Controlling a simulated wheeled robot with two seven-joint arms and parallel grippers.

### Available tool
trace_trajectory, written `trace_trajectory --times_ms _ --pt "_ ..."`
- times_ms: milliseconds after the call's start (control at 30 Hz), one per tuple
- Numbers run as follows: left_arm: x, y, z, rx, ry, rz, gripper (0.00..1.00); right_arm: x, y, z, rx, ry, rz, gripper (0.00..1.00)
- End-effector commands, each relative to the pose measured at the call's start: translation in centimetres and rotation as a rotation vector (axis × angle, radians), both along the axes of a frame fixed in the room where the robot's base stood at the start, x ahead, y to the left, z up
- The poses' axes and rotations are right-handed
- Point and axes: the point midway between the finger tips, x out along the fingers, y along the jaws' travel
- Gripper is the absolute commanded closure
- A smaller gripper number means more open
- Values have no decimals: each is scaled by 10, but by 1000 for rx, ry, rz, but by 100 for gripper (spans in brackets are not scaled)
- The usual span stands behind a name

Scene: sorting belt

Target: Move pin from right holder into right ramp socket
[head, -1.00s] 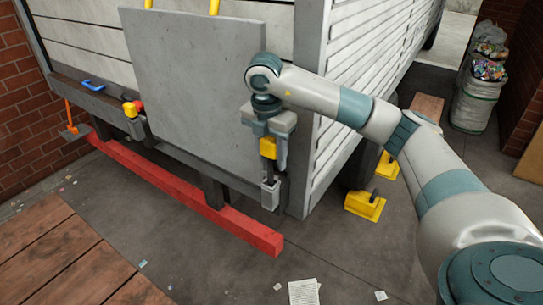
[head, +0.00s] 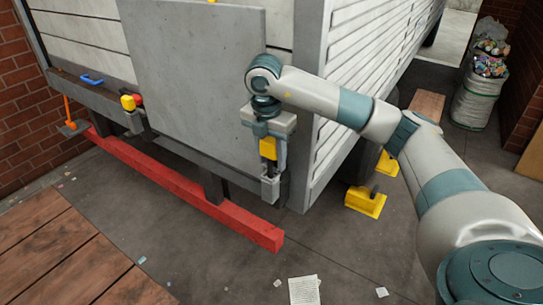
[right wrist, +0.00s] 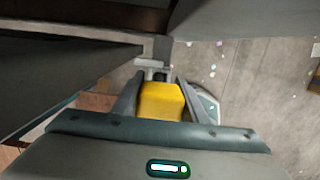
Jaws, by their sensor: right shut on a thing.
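My right gripper (head: 268,148) points down at the right rear corner of the trailer, shut on the yellow head of the pin (head: 268,150). The yellow head also shows between the fingers in the right wrist view (right wrist: 161,101). A small grey bracket (head: 270,189), which looks like the right holder or socket, is directly below. The pin's lower part is hard to see, so I cannot tell how deep it sits. The grey ramp (head: 200,80) stands upright against the trailer, left of my gripper. My left gripper is out of view.
A red beam (head: 190,190) runs low below the trailer's rear edge. Another yellow-topped piece (head: 127,102) is at the left bracket, with a blue handle (head: 92,79) nearby. Yellow wheel chocks (head: 365,201) stand right of the corner. The floor in front is mostly clear.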

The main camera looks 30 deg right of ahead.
Motion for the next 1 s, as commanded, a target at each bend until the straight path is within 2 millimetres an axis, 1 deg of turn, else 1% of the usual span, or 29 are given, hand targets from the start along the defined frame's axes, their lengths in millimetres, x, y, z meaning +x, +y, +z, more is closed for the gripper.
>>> trace_trajectory --times_ms 800,1000 --pt "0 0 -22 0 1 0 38 0 0 -28 0 0 0 92" --pt "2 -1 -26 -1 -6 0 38 0 0 -35 1 0 0 92"
